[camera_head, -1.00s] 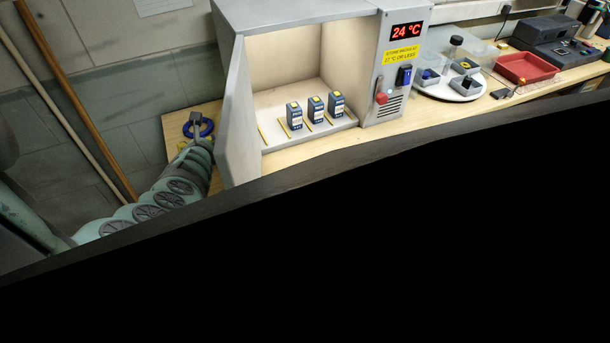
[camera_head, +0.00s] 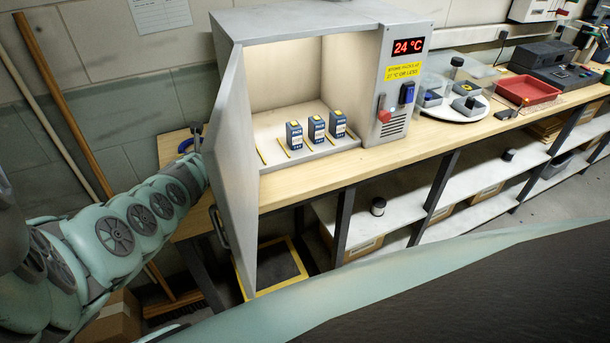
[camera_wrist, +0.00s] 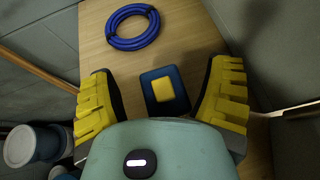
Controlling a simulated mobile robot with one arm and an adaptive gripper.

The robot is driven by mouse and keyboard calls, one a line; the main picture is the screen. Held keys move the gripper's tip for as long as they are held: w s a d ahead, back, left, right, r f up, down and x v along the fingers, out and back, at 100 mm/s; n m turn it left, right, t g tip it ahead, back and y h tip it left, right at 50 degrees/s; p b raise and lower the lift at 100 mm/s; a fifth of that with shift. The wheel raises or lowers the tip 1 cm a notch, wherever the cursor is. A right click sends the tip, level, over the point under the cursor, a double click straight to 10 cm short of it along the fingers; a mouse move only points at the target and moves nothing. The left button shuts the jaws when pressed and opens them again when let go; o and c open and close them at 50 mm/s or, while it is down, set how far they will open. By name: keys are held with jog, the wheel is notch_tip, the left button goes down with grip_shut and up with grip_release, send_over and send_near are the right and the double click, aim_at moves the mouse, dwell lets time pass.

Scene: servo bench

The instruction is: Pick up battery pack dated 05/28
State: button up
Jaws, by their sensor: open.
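In the wrist view my gripper (camera_wrist: 166,88) is open, with its yellow fingers on either side of a dark blue block with a yellow top (camera_wrist: 165,90). It looks like a battery pack seen from above on the wooden bench; nothing is gripped. Three blue and white battery packs with yellow tops stand in a row in the open cabinet: left (camera_head: 294,135), middle (camera_head: 316,129) and right (camera_head: 338,124). Their dates are too small to read. In the head view my gripper is hidden behind my arm and the cabinet door.
The open cabinet door (camera_head: 231,165) stands just right of my arm. A blue coil (camera_wrist: 133,27) lies beyond the block. The cabinet display (camera_head: 408,46) reads 24 °C. A round white tray (camera_head: 452,110) and a red tray (camera_head: 527,90) are farther right.

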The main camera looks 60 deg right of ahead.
jog(key=shift+w+d+f, duration=0.1)
jog(key=shift+w+d, duration=0.05)
jog(key=shift+d, duration=0.2)
jog(key=shift+o, duration=0.2)
jog(key=shift+a, duration=0.1)
grip_shut()
dwell(0.4)
notch_tip(320, 180, up, 18)
jog(key=p, duration=1)
